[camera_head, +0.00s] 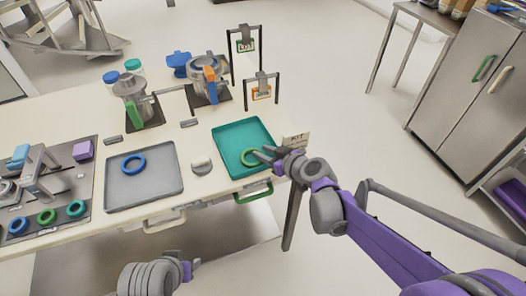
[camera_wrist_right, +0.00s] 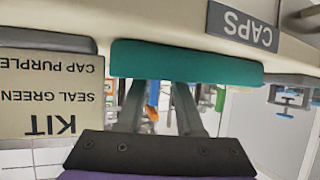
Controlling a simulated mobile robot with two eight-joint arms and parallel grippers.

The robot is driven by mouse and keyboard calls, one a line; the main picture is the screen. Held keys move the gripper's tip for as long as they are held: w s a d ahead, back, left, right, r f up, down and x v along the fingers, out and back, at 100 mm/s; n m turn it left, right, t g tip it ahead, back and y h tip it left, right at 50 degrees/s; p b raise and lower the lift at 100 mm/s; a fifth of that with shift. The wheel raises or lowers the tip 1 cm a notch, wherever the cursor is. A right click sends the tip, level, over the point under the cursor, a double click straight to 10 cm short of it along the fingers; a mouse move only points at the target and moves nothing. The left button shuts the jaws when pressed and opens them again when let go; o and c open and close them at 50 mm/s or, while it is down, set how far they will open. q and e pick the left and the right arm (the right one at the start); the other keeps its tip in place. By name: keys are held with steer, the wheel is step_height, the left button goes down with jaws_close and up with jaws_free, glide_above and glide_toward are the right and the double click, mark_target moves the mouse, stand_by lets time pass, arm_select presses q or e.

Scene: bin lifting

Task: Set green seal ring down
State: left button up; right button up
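The green seal ring (camera_head: 249,157) shows at the right part of the teal tray (camera_head: 231,134), over its floor. Whether it rests on the tray or hangs just above, I cannot tell. My right gripper (camera_head: 261,157) reaches in over the tray's right edge, fingertips at the ring. In the right wrist view, the fingers (camera_wrist_right: 158,98) stand apart, and the teal tray's edge (camera_wrist_right: 185,66) covers their tips. The ring is hidden there, so I cannot tell whether they grip it. Part of my left arm shows at the bottom left; its fingers are not visible.
A KIT label (camera_head: 295,141) sits beside the teal tray. A grey tray (camera_head: 143,188) with a blue ring (camera_head: 133,163) is to the left. A rack board (camera_head: 80,190) with several rings is further left. Canisters and two frames stand behind. A small white-topped item (camera_head: 201,165) sits between the trays.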

steer(key=p+v, duration=0.1)
steer(key=v, duration=1)
steer(key=s+d+f+m+g+h, duration=0.2)
steer(key=s+d+f+m+h, duration=0.1)
steer(key=s, duration=0.7)
steer(key=s+d+f+m+g+h, duration=0.3)
steer(key=s+d+f+m+h, duration=0.1)
steer(key=s, duration=0.7)
step_height(320, 180, down, 2)
steer(key=shift+d+f+h, duration=0.15)
steer(key=shift+d+h, duration=0.15)
steer(key=shift+d, duration=0.55)
steer(key=shift+s, duration=0.15)
